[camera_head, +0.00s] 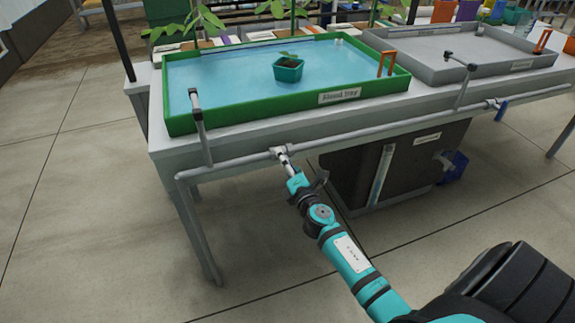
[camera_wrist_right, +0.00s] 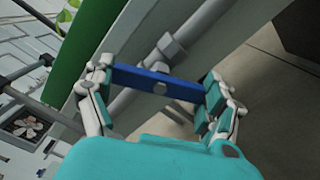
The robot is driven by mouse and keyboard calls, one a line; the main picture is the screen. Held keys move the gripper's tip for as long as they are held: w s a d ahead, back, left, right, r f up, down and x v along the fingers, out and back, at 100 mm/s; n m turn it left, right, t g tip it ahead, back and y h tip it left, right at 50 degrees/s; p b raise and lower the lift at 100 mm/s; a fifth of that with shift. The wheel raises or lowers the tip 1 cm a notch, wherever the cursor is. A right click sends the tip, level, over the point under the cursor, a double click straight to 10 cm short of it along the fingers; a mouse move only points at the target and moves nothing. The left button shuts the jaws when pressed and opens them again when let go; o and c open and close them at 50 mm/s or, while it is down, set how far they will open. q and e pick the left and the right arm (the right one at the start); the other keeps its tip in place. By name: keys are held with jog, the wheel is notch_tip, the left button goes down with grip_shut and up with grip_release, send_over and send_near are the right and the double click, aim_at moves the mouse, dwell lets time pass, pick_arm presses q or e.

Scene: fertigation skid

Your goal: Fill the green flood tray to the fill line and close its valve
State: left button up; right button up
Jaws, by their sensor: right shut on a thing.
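The green flood tray (camera_head: 230,118) stands on the bench, with blue water spread across its floor. A small teal pot with a seedling (camera_head: 288,72) stands in the water. An orange bracket-like piece (camera_head: 387,63) sits at the tray's right end; I cannot make out a fill line. My right gripper (camera_head: 283,156) is at the pipe below the tray's front wall. In the right wrist view, its fingers (camera_wrist_right: 160,88) are shut on the blue valve handle (camera_wrist_right: 181,88), which lies crosswise to the pipe. My left gripper is not in view.
A grey tray (camera_head: 450,70) stands to the right, with another blue valve handle (camera_head: 501,111) on the pipe below it. A dark tank (camera_head: 345,175) sits under the bench. The pipe (camera_head: 232,163) runs along the bench front. Floor on the left is clear.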

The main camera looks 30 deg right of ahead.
jog(key=shift+m, duration=2.5)
jog(key=o, duration=0.9)
jog(key=shift+o, duration=0.2)
jog(key=v, duration=1.2)
jog(key=shift+f, duration=0.1)
